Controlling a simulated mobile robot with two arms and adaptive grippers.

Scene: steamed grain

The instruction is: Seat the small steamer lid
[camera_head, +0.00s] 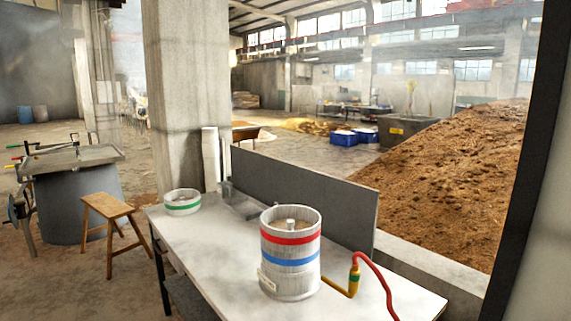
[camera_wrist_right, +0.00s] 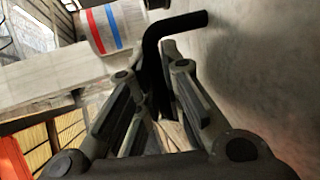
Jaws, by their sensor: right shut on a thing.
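A pale wooden steamer barrel (camera_head: 290,270) with a red and a blue band stands upright on the white table. A short light post or knob (camera_head: 290,225) shows in its top; I cannot tell whether this belongs to a lid. The banded barrel also shows at the upper left of the right wrist view (camera_wrist_right: 112,27). My right gripper (camera_wrist_right: 160,85) is shut on a black bent bar (camera_wrist_right: 178,25), which reaches up past the fingers and bends right, apart from the barrel in the picture. No separate small lid can be made out. My left gripper is not in view.
The white table (camera_head: 222,255) also carries a small green-banded tub (camera_head: 182,205) at the far left. A yellow pipe with a red hose (camera_head: 353,279) is beside the barrel. A grey panel (camera_head: 300,195) lines the back edge. A wooden stool (camera_head: 108,212) stands left.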

